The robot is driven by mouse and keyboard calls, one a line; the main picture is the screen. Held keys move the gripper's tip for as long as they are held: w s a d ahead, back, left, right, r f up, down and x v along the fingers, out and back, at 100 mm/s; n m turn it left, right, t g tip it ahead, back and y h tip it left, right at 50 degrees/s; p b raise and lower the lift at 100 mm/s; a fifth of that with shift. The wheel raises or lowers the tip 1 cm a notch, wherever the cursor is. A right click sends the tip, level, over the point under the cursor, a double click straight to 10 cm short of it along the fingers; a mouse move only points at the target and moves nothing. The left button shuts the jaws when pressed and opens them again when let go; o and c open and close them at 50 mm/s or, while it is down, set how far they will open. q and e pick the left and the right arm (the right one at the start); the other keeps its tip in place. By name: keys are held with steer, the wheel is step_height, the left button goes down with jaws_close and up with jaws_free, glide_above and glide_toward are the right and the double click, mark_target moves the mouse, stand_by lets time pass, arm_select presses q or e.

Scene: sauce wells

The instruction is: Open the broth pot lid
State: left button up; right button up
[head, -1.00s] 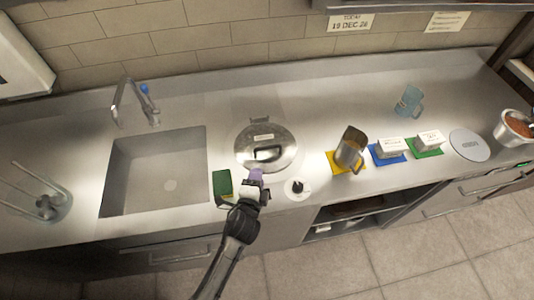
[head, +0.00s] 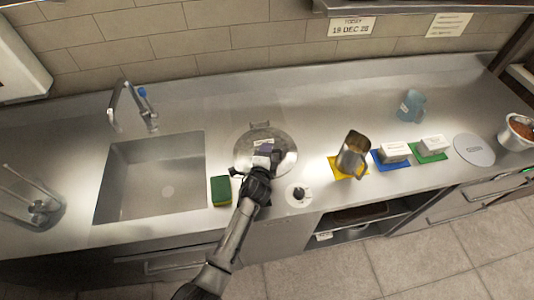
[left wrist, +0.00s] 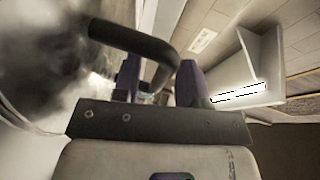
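The broth pot's round steel lid (head: 286,150) sits in the counter and looks closed. My left gripper (head: 262,152) is over its middle and hides most of the handle in the head view. In the left wrist view, the dark handle (left wrist: 135,38) is close, and its bent end passes down at the gap between my purple fingertips (left wrist: 160,82). The fingers are apart, with space showing between them, so the gripper is open. Whether a finger touches the handle is unclear. My right gripper is not in view.
A green and yellow sponge (head: 221,191) lies left of my forearm, beside the sink (head: 150,178). A white round piece with a dark knob (head: 299,194) is right of it.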

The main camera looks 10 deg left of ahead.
arm_select(q)
steer(key=shift+w, duration=0.2)
steer(key=shift+c, duration=0.2)
jaws_close()
stand_by(0.4)
